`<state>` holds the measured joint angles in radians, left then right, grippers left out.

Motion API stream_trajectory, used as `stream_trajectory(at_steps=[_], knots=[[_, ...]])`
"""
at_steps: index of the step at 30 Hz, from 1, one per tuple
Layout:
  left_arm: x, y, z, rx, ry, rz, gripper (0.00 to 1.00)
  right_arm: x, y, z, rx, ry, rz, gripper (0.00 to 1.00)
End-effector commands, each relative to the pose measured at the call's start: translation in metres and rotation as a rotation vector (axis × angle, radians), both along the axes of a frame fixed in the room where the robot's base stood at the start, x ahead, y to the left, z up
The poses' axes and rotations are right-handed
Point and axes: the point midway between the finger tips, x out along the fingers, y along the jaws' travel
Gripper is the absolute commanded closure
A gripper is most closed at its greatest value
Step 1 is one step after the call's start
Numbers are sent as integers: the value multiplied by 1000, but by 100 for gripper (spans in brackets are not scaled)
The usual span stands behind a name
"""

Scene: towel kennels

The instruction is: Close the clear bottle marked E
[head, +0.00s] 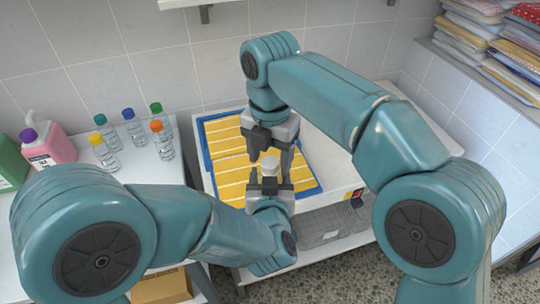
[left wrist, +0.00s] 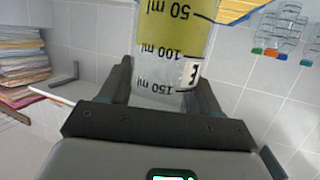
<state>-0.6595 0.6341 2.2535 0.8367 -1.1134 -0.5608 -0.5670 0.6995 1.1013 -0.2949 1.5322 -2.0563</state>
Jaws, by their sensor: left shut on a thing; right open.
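The clear bottle marked E (left wrist: 175,88) stands between the fingers of my left gripper (head: 270,184). In the left wrist view it appears upside down, with ml marks, a small white E label (left wrist: 192,72) and yellow liquid. My left gripper is shut on it; its fingers show on both sides of it in that view. In the head view a pale, short cylinder (head: 270,164) shows at its top; I cannot tell whether it is a cap or the bare neck. My right gripper (head: 270,153) is open, pointing down, with its fingers just above and around that top.
A yellow-striped towel with blue edges (head: 232,154) lies on the white table behind the grippers. Several small clear bottles with coloured caps (head: 134,128) stand on the left table, near a pink jug (head: 47,146). A wire basket (head: 325,226) sits below. Folded stacks (head: 500,45) are at right.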

Motion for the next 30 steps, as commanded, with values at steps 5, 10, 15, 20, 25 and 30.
stream_trajectory(at_steps=[5, 10, 15, 20, 25, 30], knots=[[0, 0, 0, 0, 0, 0, 100, 0, 1, 25, 2, -3, 0, 37], [0, 0, 0, 0, 0, 0, 100, 0, 0, 39, 1, 0, 1, 37], [0, 0, 0, 0, 0, 0, 100, 0, 0, 41, 0, 0, 1, 37], [0, 0, 0, 0, 0, 0, 100, 0, 0, 41, 0, 0, 1, 11], [0, 0, 0, 0, 0, 0, 100, 0, 0, 41, 0, 0, 1, 7], [0, 0, 0, 0, 0, 0, 100, 0, 0, 41, 0, 0, 1, 7]])
